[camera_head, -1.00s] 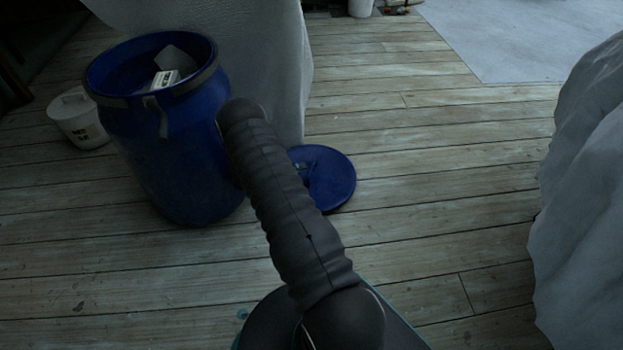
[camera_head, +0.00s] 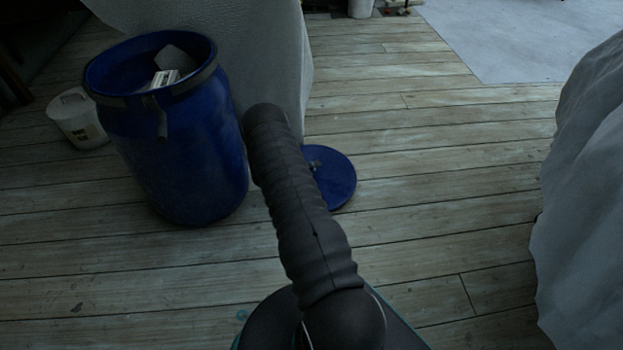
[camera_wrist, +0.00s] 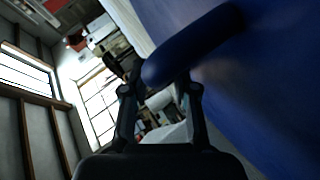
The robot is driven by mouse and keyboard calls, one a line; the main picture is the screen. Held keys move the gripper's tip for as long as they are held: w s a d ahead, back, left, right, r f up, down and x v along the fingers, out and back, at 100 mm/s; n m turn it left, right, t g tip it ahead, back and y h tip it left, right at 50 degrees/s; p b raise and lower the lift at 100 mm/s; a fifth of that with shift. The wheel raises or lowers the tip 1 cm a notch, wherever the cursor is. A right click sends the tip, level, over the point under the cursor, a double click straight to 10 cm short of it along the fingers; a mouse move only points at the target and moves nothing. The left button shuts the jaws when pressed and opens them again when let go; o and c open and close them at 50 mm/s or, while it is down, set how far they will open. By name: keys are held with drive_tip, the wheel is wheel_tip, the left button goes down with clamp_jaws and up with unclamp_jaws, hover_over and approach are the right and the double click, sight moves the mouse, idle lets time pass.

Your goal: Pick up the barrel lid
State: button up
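The round blue barrel lid (camera_head: 338,182) lies on the plank floor, right of the open blue barrel (camera_head: 185,150). My dark ribbed arm covers the lid's left part in the head view, and my gripper is hidden there. In the wrist view my gripper (camera_wrist: 162,88) has its two fingers apart. A rounded blue bar (camera_wrist: 195,45) reaches across in front of the fingers, its near end between the tips in the picture. A wide blue surface (camera_wrist: 270,85) fills the right side. I cannot tell whether the bar touches the fingers, or for certain which blue thing it belongs to.
A white-draped object (camera_head: 265,60) stands close behind the barrel and lid. A white bucket (camera_head: 76,118) is left of the barrel. A large white-covered shape (camera_head: 590,180) is at the right edge. The plank floor (camera_head: 440,190) between lid and shape is clear.

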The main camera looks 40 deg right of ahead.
clamp_jaws()
drive_tip(key=shift+r, duration=0.15)
